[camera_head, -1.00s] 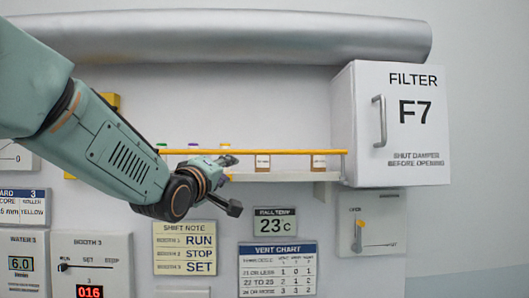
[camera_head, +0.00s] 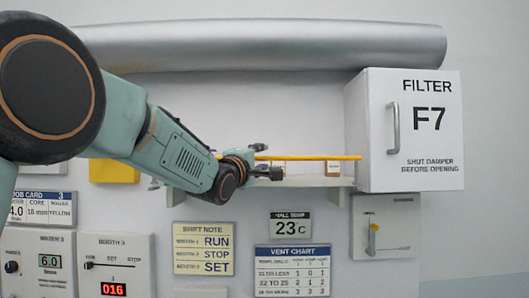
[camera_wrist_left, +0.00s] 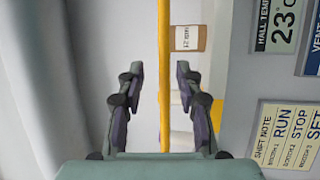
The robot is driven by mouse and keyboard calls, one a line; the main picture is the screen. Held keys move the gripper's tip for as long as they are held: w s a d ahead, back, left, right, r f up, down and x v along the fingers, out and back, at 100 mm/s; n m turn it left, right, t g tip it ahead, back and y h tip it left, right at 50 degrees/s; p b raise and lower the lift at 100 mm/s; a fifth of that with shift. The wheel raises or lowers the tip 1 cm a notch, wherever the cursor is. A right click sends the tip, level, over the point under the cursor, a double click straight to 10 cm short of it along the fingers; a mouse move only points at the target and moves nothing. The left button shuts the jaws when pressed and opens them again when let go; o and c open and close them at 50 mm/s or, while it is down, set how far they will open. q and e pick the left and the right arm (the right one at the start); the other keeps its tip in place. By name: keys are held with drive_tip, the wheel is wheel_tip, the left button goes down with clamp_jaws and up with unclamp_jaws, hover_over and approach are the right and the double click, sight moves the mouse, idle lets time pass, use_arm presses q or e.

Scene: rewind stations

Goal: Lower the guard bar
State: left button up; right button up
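The guard bar (camera_head: 325,158) is a thin yellow rod running level along the front of a wall shelf (camera_head: 320,182). Its left part is hidden behind my left arm in the head view. My left gripper (camera_head: 268,160) is at the bar, with one finger above and one below it. In the left wrist view the bar (camera_wrist_left: 164,40) runs lengthwise between the two open fingers of the gripper (camera_wrist_left: 160,75), with gaps on both sides. I cannot tell how deep between the fingers it lies. My right gripper is not in view.
A silver duct (camera_head: 270,45) runs above. Signs such as the vent chart (camera_head: 292,270) hang below.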

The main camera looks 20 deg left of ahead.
sight(263, 159)
use_arm(q)
drive_tip(key=w, duration=0.4)
drive_tip(key=shift+f+p, duration=0.15)
drive_tip(key=shift+p, duration=0.25)
drive_tip(key=shift+s+r, duration=0.25)
drive_tip(key=shift+s, duration=0.25)
drive_tip(key=shift+s+d+r, duration=0.15)
drive_tip(key=shift+s+d, duration=0.05)
drive_tip(key=shift+s, duration=0.1)
drive_tip(key=shift+c, duration=0.4)
drive_tip(key=shift+w+a+f, duration=0.1)
drive_tip(key=shift+w+f, duration=0.25)
drive_tip(key=shift+w, duration=0.35)
drive_tip(key=c, duration=0.4)
drive_tip(key=shift+c, duration=1.1)
drive_tip(key=shift+s+r, duration=0.15)
drive_tip(key=shift+s, duration=0.3)
clamp_jaws()
drive_tip(key=shift+w, duration=0.1)
